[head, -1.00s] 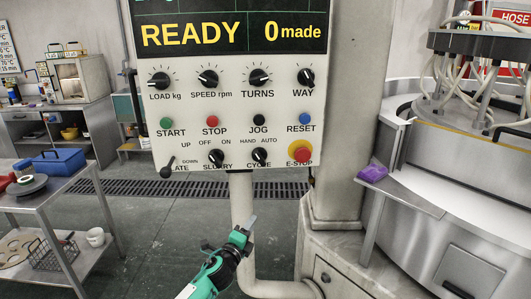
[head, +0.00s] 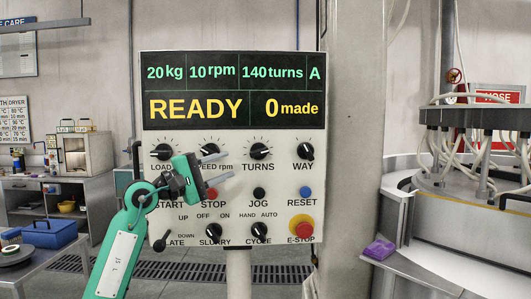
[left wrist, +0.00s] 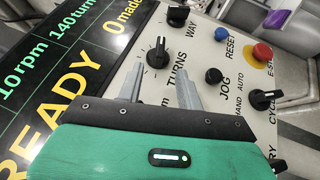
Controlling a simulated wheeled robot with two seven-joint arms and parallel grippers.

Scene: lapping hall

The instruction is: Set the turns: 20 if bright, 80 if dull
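The control panel's display (head: 233,90) reads 20 kg, 10 rpm, 140 turns, A, with READY and 0 made below. The black TURNS knob (head: 258,151) is in the panel's upper knob row; it also shows in the left wrist view (left wrist: 157,57). My right gripper is not in view. No bright or dull workpiece can be made out.
The red E-STOP (head: 301,226), blue RESET (head: 305,191) and black JOG button (head: 259,193) are to the gripper's right. A machine with cables (head: 475,135) and a purple item (head: 379,248) stand right. A blue box (head: 48,235) is on the left table.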

